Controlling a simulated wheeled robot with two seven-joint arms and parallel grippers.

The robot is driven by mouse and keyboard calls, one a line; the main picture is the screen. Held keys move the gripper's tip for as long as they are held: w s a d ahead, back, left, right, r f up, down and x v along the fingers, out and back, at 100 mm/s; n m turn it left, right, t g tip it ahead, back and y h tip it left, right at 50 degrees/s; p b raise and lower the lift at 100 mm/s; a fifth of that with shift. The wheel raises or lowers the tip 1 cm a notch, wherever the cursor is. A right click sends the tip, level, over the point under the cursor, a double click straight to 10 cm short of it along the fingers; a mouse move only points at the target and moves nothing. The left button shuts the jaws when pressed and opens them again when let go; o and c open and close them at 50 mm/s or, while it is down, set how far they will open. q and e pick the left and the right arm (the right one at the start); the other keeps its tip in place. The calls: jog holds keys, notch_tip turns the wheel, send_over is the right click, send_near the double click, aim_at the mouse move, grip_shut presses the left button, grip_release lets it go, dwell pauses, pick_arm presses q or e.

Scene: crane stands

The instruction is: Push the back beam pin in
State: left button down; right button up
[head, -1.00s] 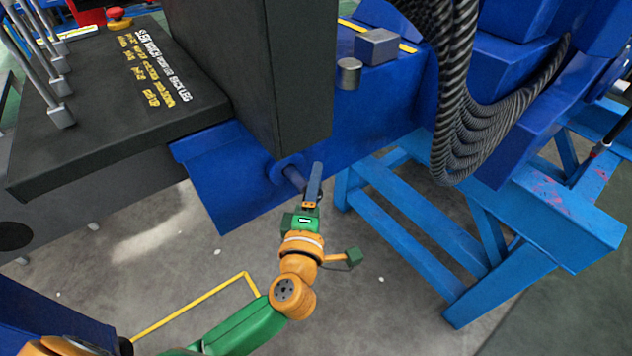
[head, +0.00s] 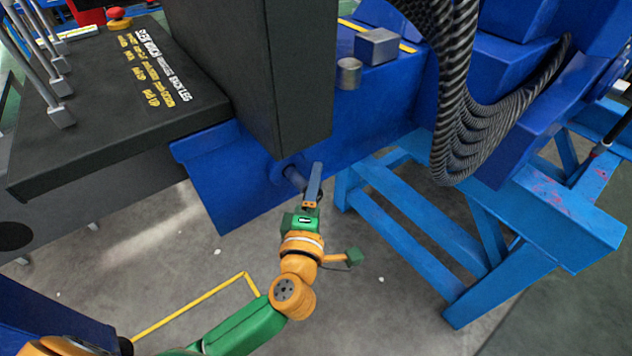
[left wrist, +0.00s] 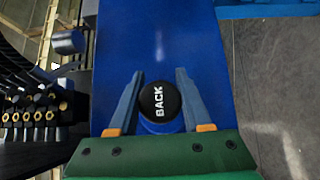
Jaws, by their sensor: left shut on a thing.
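The fingers also show in the left wrist view (left wrist: 158,98). The pin's inner part is hidden in the beam. My right gripper is not in view.
A dark block (head: 255,75) rises just above the pin. A black panel (head: 110,100) with levers and yellow lettering stands at the left. A light-blue stand (head: 420,235) and hanging ribbed hoses (head: 455,110) are at the right. Open floor (head: 385,310) lies below.

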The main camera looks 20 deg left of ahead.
aim_at(305, 153)
pick_arm(q)
jog(key=w+a, duration=0.1)
jog(key=w+a+p, duration=0.1)
jog(key=a, duration=0.1)
jog(key=shift+w+a+r+p, duration=0.15)
jog(key=shift+w+p, duration=0.15)
jog(key=shift+w+a, duration=0.15)
jog(key=shift+a, duration=0.1)
jog(key=c, duration=0.5)
grip_release()
jog(key=shift+o, duration=0.7)
jog(key=shift+w+a, duration=0.1)
jog(key=shift+w, duration=0.05)
jog(key=shift+f, duration=0.2)
